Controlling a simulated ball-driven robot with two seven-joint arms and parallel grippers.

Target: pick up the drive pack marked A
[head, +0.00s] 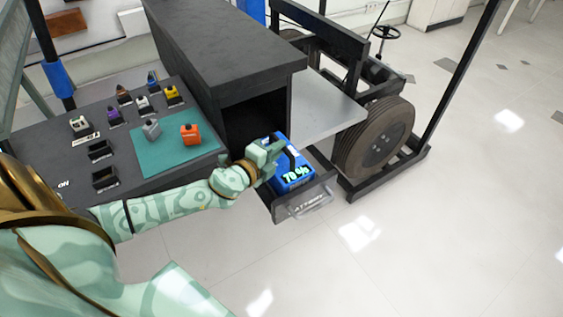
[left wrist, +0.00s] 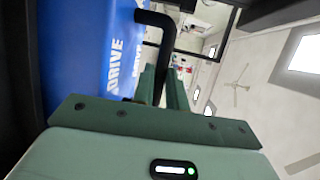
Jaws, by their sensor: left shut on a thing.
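A blue drive pack (head: 296,181) with a lit green percentage readout sits in the pulled-out drawer (head: 309,205) at the foot of the dark cabinet. No letter A can be read on it. In the left wrist view the blue pack (left wrist: 85,50) shows white DRIVE lettering and a black bar handle (left wrist: 157,50). My left gripper (head: 268,155) is at the top of the pack, shut on its handle; its fingers hide part of the pack. My right gripper is not in view.
The dark cabinet (head: 220,50) stands behind the drawer, with a grey plate (head: 325,108) and a wheel (head: 375,140) to the right. A bench at left holds a teal mat (head: 165,158), an orange block (head: 190,133) and several small items. The floor in front is clear.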

